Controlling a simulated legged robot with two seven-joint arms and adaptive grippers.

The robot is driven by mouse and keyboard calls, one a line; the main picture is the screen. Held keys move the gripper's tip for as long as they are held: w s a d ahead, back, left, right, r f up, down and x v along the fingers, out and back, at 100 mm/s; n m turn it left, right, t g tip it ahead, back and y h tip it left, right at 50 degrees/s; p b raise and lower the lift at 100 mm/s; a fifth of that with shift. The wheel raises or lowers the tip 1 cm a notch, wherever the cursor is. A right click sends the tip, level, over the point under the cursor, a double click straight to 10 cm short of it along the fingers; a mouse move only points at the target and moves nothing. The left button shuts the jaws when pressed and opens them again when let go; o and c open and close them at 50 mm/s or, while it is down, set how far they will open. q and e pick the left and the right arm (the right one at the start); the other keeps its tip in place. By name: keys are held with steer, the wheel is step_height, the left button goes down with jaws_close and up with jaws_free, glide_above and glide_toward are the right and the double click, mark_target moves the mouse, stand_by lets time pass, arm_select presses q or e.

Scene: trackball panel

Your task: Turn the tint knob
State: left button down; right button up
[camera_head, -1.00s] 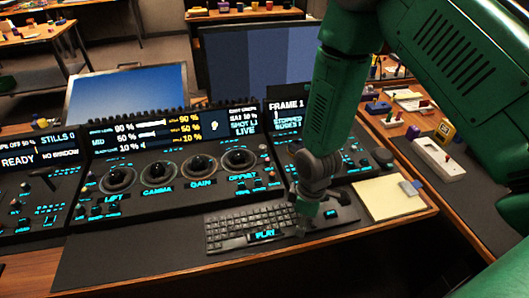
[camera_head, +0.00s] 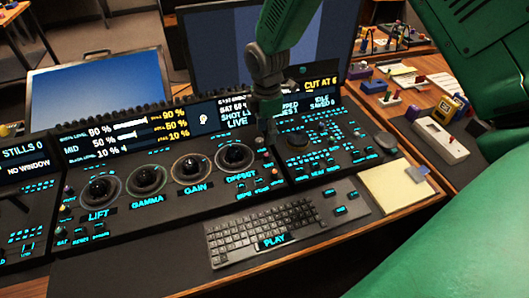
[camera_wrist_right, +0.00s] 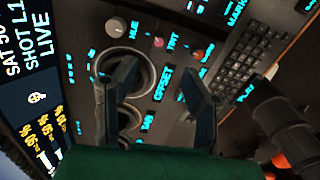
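The tint knob (camera_wrist_right: 158,42) is a small pinkish knob on the dark panel, with a lit TINT label beside it in the right wrist view. A pale hue knob (camera_wrist_right: 115,26) and a red knob (camera_wrist_right: 197,54) sit in the same row. My right gripper (camera_wrist_right: 157,72) is open and empty, and its two fingers point toward this row, apart from the tint knob. In the head view my right gripper (camera_head: 267,128) hangs over the panel just above the OFFSET trackball; its fingers are small and dark there. My left gripper is out of view.
The OFFSET trackball (camera_head: 235,156) lies beside the knob row, with GAIN, GAMMA and LIFT trackballs to its left. A keyboard (camera_head: 262,232) lies in front of the panel. A yellow notepad (camera_head: 392,186) is at the right. Screens stand behind.

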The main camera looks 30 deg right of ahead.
mark_target(266, 154)
steer(key=f, duration=0.9)
steer(key=shift+w+f, duration=0.2)
steer(key=shift+f, duration=0.1)
jaws_close()
